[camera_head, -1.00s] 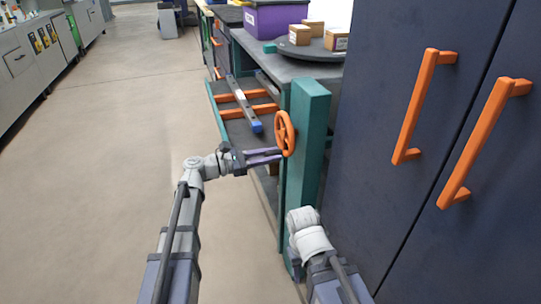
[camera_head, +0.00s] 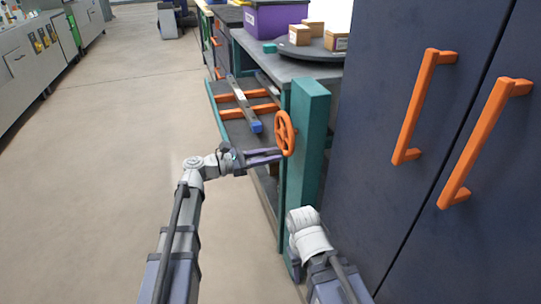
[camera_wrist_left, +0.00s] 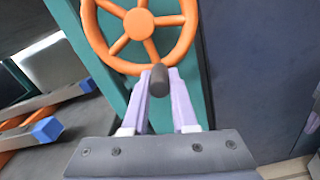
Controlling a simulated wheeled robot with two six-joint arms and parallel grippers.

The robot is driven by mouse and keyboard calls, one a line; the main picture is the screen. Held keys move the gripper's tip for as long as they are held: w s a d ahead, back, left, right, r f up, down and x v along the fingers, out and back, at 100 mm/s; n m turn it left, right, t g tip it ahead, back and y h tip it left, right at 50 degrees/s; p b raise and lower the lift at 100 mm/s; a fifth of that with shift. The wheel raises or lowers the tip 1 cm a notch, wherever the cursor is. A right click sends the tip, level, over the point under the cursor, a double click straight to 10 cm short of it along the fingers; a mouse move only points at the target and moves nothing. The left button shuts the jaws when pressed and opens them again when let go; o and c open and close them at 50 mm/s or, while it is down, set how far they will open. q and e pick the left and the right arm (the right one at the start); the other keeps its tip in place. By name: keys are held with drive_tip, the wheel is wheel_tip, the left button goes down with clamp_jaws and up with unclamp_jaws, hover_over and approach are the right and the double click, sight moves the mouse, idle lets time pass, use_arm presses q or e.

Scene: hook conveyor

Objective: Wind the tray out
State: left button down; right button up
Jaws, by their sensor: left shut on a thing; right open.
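The orange handwheel (camera_head: 285,133) stands on the side of a teal post (camera_head: 308,135). In the left wrist view the wheel (camera_wrist_left: 183,43) has a dark grey knob (camera_wrist_left: 158,80) at its lower rim. My left gripper (camera_head: 281,154) is shut on this knob; its pale purple fingers (camera_wrist_left: 158,100) lie either side of it. The tray (camera_head: 236,132) sticks out from the bench beyond the wheel. It has orange crossbars and carries a grey bar (camera_head: 242,103) with a blue end. My right gripper (camera_head: 294,266) is low by the post, mostly hidden behind its wrist.
Dark blue cabinet doors (camera_head: 380,110) with orange handles stand close on the right. The bench (camera_head: 262,55) holds a purple bin (camera_head: 275,20) and a round dark turntable (camera_head: 310,52) with several small boxes. Open floor (camera_head: 120,130) lies to the left.

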sight(285, 156)
use_arm(q)
drive_tip(key=shift+s, duration=0.1)
drive_tip(key=n, duration=0.1)
drive_tip(key=s+n, duration=0.1)
drive_tip(key=n, duration=0.1)
drive_tip(key=shift+s+d+r, duration=0.2)
drive_tip(key=shift+s+d, duration=0.05)
drive_tip(key=shift+d, duration=0.1)
drive_tip(key=shift+s+d+r+n+p, duration=0.15)
drive_tip(key=shift+s+n+p, duration=0.1)
drive_tip(key=shift+n, duration=0.4)
drive_tip(key=shift+s+d+r+n+p, duration=0.1)
drive_tip(key=shift+s+r+n+p, duration=0.15)
drive_tip(key=shift+n, duration=0.45)
drive_tip(key=shift+s+d+r+n+p, duration=0.1)
drive_tip(key=shift+s+n+p, duration=0.15)
drive_tip(key=shift+n, duration=0.4)
drive_tip(key=c, duration=1)
unclamp_jaws()
drive_tip(key=shift+a, duration=0.1)
